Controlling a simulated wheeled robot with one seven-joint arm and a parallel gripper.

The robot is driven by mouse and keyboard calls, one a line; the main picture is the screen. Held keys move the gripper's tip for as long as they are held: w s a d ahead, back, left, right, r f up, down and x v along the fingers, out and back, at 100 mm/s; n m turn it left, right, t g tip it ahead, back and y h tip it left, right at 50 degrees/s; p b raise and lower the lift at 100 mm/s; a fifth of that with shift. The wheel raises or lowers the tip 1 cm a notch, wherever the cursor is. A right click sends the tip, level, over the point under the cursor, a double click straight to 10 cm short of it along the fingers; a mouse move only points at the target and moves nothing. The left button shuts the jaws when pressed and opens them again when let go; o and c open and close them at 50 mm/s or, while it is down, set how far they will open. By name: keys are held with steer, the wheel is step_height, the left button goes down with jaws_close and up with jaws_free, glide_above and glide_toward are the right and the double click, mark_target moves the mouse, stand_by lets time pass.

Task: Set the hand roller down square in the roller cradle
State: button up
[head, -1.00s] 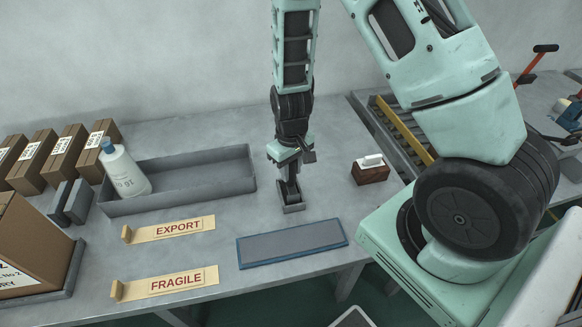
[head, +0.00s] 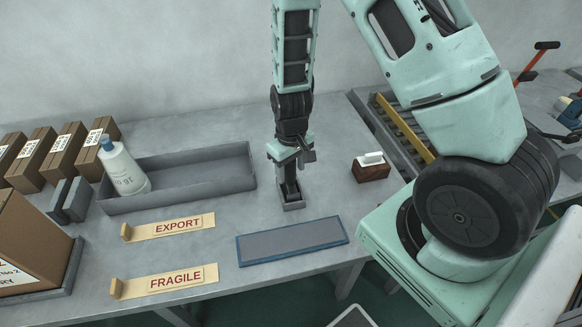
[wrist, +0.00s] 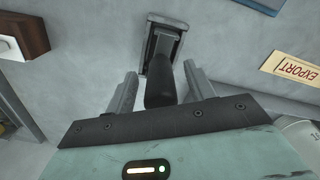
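The hand roller (wrist: 160,85) has a dark handle that rises between my fingers in the wrist view. Its head end lies inside the small grey roller cradle (wrist: 180,21) and looks roughly in line with the cradle walls. In the head view the cradle (head: 293,207) stands on the table directly below my gripper (head: 289,183). In the wrist view my gripper (wrist: 160,91) is open, with one finger on each side of the handle and a narrow gap at each side.
A blue-edged grey mat (head: 292,241) lies in front of the cradle. A brown block with a white top (head: 371,169) is to the right. A long grey tray (head: 205,185) holding a white bottle (head: 124,170) is to the left. EXPORT (head: 168,228) and FRAGILE (head: 165,282) strips lie front left.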

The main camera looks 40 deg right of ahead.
steer(key=shift+r, duration=0.1)
step_height(320, 180, up, 17)
steer(key=shift+b, duration=0.35)
stand_by(0.3)
steer(key=shift+r, duration=0.1)
steer(key=s+a+r+n, duration=0.2)
steer(key=s+a+n, duration=0.1)
steer(key=s+a, duration=0.6)
steer(key=s+a+r+n, duration=0.2)
steer(key=s+a+n, duration=0.2)
steer(key=s+a, duration=0.5)
steer(key=shift+s+r+y, duration=0.3)
steer(key=shift+s+r, duration=0.05)
steer(key=shift+s, duration=0.45)
steer(key=shift+a, duration=0.1)
